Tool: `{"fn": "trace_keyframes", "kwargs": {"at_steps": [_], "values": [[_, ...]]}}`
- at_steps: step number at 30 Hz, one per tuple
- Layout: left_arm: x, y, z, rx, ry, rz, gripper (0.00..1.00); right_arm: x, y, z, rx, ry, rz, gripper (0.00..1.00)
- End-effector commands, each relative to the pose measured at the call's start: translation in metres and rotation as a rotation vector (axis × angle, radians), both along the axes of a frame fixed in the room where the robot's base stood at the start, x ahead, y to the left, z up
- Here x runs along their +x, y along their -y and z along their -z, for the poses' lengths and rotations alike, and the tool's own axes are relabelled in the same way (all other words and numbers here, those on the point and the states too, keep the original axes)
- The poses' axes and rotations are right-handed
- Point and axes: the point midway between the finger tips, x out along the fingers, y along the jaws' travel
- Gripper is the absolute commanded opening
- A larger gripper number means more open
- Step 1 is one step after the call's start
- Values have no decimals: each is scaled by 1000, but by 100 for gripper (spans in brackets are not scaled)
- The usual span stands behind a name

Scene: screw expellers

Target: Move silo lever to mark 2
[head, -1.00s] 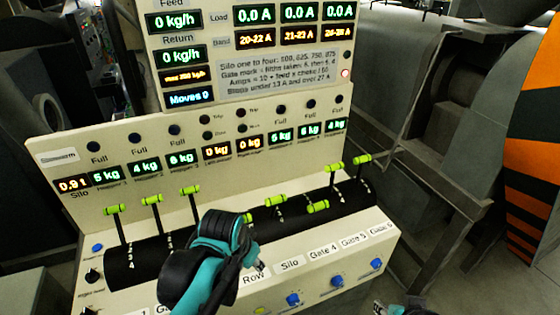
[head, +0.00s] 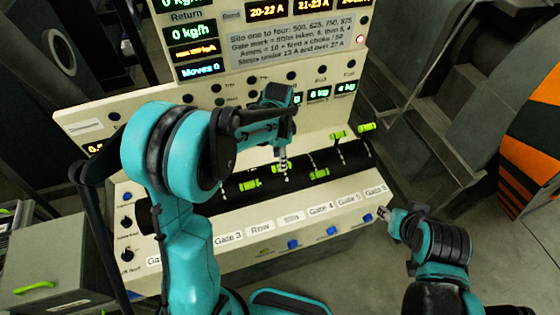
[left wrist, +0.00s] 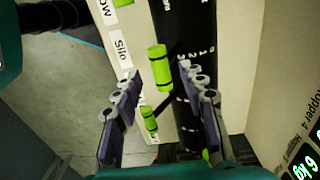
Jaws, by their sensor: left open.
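The silo lever's green handle (head: 281,168) is above the "Silo" label, on the black slotted drum. It sits a little farther back than the green handle to its left (head: 250,184). My left gripper (head: 283,166) points down right at the silo handle and partly covers it. In the left wrist view the silo handle (left wrist: 159,67) appears between the spread fingertips of the open gripper (left wrist: 160,74). Contact cannot be told. Scale numbers show beside the slot; the lever's exact mark is unclear. My right gripper (head: 388,213) is near the panel's right front corner, its fingers too small to judge.
The Gate 4 handle (head: 319,174) is close on the right of the silo lever; it also shows in the left wrist view (left wrist: 148,118). Gate 5 (head: 338,134) and Gate 6 (head: 366,127) handles stand farther back. Blue knobs (head: 331,231) line the front. The display panel (head: 300,50) rises behind.

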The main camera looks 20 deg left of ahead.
Motion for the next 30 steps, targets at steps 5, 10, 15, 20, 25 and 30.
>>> {"fn": "trace_keyframes", "kwargs": {"at_steps": [5,10,15,20,25,30], "values": [[-1,1,25,1,1,-1,41,0,0,2,0,0,0,40],[-1,1,34,1,1,-1,41,0,0,2,0,0,0,40],[-1,1,35,1,1,-1,41,0,0,2,0,0,0,40],[-1,1,34,1,1,-2,15,0,0,2,0,0,0,40],[-1,1,34,1,1,-2,0,0,0,2,0,0,0,40],[9,-6,33,1,1,-3,0,0,0,6,0,0,0,40]]}}
